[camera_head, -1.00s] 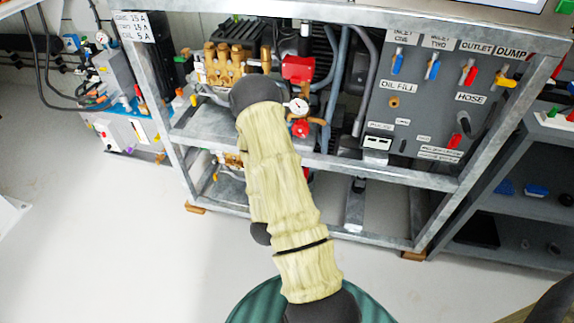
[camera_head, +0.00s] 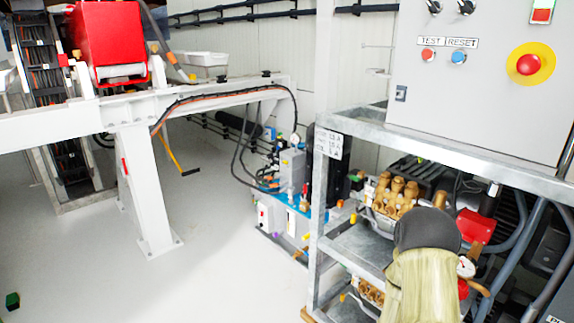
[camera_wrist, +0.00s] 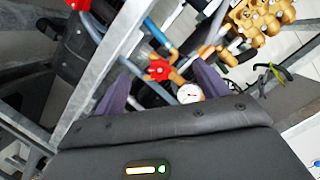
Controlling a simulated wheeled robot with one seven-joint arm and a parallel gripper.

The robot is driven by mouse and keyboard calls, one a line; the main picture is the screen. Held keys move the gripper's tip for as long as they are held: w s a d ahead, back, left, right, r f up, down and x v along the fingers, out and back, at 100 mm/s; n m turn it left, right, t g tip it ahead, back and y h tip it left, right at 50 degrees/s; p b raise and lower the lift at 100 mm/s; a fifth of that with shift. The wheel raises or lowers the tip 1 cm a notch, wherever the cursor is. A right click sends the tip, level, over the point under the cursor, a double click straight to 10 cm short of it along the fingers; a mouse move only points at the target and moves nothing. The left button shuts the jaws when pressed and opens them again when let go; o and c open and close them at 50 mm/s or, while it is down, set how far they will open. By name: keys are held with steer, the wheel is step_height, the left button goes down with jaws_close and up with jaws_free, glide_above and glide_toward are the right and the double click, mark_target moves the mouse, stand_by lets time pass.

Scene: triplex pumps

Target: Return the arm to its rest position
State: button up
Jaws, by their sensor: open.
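My arm, in a beige cover with a black joint, shows at the lower right of the head view, in front of the pump frame. My gripper is hidden there. In the wrist view my gripper (camera_wrist: 160,75) shows two purple fingers spread apart, with nothing held between them. A red valve handle (camera_wrist: 158,70) and a round pressure gauge (camera_wrist: 189,93) appear beyond and between the fingers. Whether the fingers touch anything I cannot tell. My arm reaches towards the pump bay rather than lying folded.
The metal pump frame (camera_head: 321,190) has posts and rails close around my arm. Brass pump heads (camera_head: 398,193) and a red part (camera_head: 476,226) sit inside. A grey control panel (camera_head: 480,95) with an emergency stop (camera_head: 530,64) is above. Open floor (camera_head: 215,270) lies left.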

steer(key=a+r+n+g+y, duration=0.3)
steer(key=a+n+y, duration=0.55)
steer(key=a, duration=0.45)
steer(key=s+a+r+n+g+y, duration=0.1)
steer(key=s+a+r+n+g, duration=0.25)
steer(key=s, duration=0.25)
steer(key=s+a+r+n+g+y, duration=0.1)
steer(key=s+a+r+n+g, duration=0.1)
steer(key=s+n, duration=0.3)
steer(key=w+p+v, duration=0.3)
steer(key=p+v, duration=1.3)
steer(key=w+r+p+v, duration=0.1)
steer(key=w+p+v, duration=0.2)
steer(key=p+v, duration=1.4)
steer(key=shift+d+r+m, duration=0.2)
steer(key=shift+r+m, duration=0.1)
steer(key=shift+m, duration=0.1)
